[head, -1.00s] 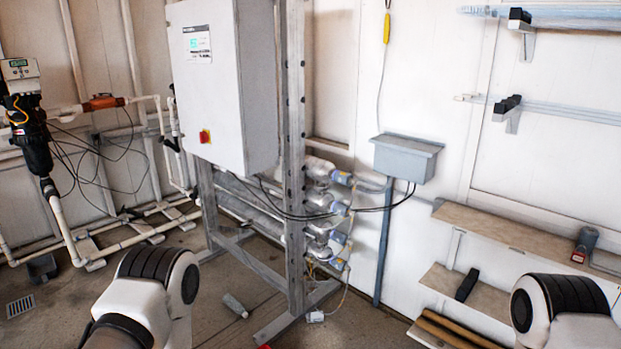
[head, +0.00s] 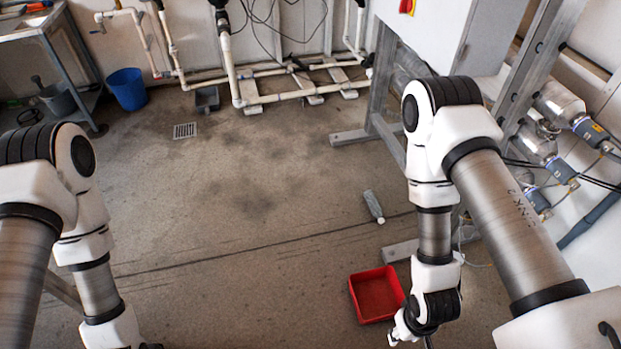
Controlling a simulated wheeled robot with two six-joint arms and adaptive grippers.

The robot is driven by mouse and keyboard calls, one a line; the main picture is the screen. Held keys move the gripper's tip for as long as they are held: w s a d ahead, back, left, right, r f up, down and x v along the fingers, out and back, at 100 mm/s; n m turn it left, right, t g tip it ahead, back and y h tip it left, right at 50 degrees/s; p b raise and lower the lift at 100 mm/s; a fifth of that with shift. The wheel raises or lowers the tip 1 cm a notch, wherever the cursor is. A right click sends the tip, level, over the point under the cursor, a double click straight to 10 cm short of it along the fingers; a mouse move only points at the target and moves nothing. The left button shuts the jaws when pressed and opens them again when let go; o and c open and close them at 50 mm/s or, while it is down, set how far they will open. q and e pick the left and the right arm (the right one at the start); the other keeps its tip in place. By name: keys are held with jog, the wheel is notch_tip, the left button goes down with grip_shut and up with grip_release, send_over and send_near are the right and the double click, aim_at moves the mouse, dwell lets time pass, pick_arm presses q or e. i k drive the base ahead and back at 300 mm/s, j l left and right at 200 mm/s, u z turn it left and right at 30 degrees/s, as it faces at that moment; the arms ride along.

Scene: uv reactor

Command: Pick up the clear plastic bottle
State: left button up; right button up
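A clear, greyish plastic bottle (head: 373,206) lies on its side on the concrete floor, right of the middle of the head view. My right arm reaches down in front of the scene, and its gripper (head: 408,336) is at the bottom edge, partly cut off. It is well below the bottle in the picture and apart from it; its finger opening cannot be made out. My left arm hangs at the left, and its gripper is below the bottom edge of the picture.
A red tray (head: 361,305) sits on the floor just left of my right forearm. A metal frame with a cabinet (head: 450,30) stands right of the bottle. A blue bucket (head: 127,90) and a floor drain (head: 185,131) are farther back. The middle floor is clear.

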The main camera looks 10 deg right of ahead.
aim_at(371, 203)
jog(key=i+j+u, duration=0.1)
jog(key=i, duration=0.55)
jog(key=i+j+u, duration=0.1)
jog(key=i, duration=0.55)
jog(key=i+z, duration=0.4)
jog(key=i+j+z, duration=0.15)
jog(key=z, duration=0.3)
jog(key=i+j+z, duration=0.25)
jog(key=z, duration=0.15)
jog(key=i+j+z, duration=0.5)
jog(key=j+z, duration=0.15)
jog(key=z, duration=0.2)
jog(key=i+j+z, duration=0.1)
jog(key=j+z, duration=0.3)
jog(key=i+j+z, duration=0.4)
jog(key=j+z, duration=0.2)
jog(key=i+j+z, duration=0.15)
jog(key=j+z, duration=0.15)
jog(key=j, duration=0.15)
jog(key=j+z, duration=0.25)
jog(key=j, duration=0.15)
jog(key=i, duration=0.05)
